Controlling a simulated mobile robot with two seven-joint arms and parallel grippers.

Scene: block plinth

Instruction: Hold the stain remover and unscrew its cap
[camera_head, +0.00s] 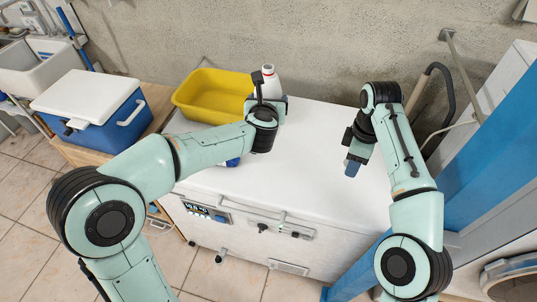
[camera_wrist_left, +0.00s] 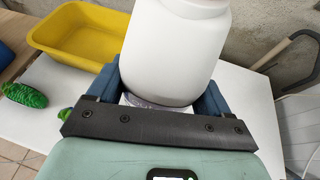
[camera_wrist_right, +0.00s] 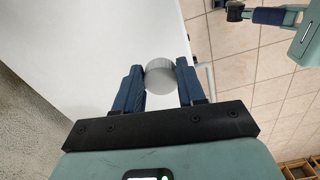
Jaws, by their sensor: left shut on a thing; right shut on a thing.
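The stain remover is a white bottle (camera_head: 271,84) near the back of the white chest top. My right gripper (camera_head: 352,166) is at the right of the chest, apart from the bottle. In the right wrist view its fingers are shut on a small grey ribbed round piece (camera_wrist_right: 160,76) that looks like a cap.
A yellow tub (camera_head: 205,95) stands just left of the bottle. A green brush-like thing (camera_wrist_left: 25,95) shows in the left wrist view. A blue cooler (camera_head: 95,118) is further left. The white chest top (camera_head: 315,140) between my grippers is clear. A blue post stands at right.

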